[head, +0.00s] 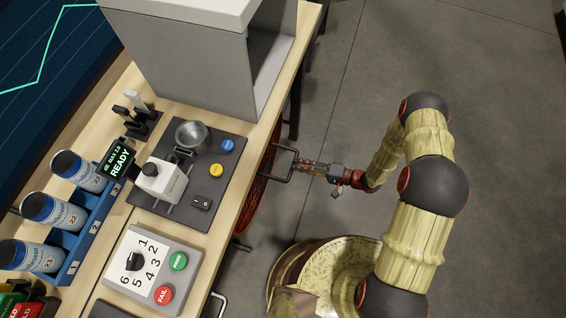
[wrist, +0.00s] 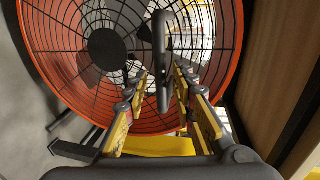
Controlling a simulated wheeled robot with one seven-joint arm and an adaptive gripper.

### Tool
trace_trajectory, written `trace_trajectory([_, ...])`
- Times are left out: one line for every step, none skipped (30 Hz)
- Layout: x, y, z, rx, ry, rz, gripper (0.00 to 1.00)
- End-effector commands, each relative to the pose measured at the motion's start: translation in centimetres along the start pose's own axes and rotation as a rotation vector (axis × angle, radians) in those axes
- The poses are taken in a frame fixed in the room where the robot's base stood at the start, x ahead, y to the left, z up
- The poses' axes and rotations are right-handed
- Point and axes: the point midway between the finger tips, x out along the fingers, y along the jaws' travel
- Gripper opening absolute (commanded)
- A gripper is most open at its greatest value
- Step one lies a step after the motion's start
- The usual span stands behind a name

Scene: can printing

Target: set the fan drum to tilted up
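The fan drum is a round orange-red ring with a dark wire grille (wrist: 85,75), and it faces my wrist camera. In the head view only a red strip of the drum (head: 259,184) shows beside the table edge; the table hides the rest. A dark bar handle (wrist: 159,40) stands out in front of the grille, and it also shows in the head view (head: 284,148). My gripper (wrist: 160,78) is open, with its yellow-padded fingers on either side of the handle and gaps visible. In the head view my gripper (head: 299,166) is at the handle. I cannot tell the drum's tilt angle.
The wooden table (head: 262,150) runs close along the fan's left and carries a grey machine (head: 205,70), a control panel (head: 150,270) and a device with a small cup (head: 191,137). A wooden panel (wrist: 265,55) is close at right in the wrist view. Floor is open to the right.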

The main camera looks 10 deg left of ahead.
Motion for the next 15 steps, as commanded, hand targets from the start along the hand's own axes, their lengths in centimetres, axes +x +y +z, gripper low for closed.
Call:
trace_trajectory([0.3, 0.0, 0.0, -0.001, -0.002, 0.000, 0.26])
trace_trajectory([0.6, 0.1, 0.0, -0.001, -0.003, 0.000, 0.26])
trace_trajectory([1.1, 0.1, 0.1, -0.001, -0.005, 0.000, 0.26])
trace_trajectory([1.5, 0.1, 0.1, -0.001, -0.005, 0.000, 0.26])
trace_trajectory([1.9, 0.1, 0.1, -0.002, -0.005, 0.000, 0.26])
trace_trajectory([2.5, 0.1, 0.1, -0.002, -0.007, 0.000, 0.26])
trace_trajectory([3.0, 0.1, 0.1, -0.002, -0.006, 0.001, 0.26])
trace_trajectory([3.5, 0.2, 0.1, -0.001, -0.006, 0.001, 0.26])
trace_trajectory([4.1, 0.2, 0.2, -0.001, -0.007, 0.000, 0.26])
trace_trajectory([4.6, 0.2, 0.1, -0.001, -0.006, 0.000, 0.26])
trace_trajectory([5.0, 0.1, 0.2, -0.001, -0.007, 0.000, 0.26])
trace_trajectory([5.5, 0.1, 0.1, -0.002, -0.006, 0.000, 0.26])
trace_trajectory([5.9, 0.1, 0.1, -0.002, -0.005, 0.000, 0.26])
trace_trajectory([6.3, 0.1, 0.1, -0.002, -0.006, 0.000, 0.26])
trace_trajectory([6.6, 0.1, 0.1, -0.002, -0.005, 0.000, 0.26])
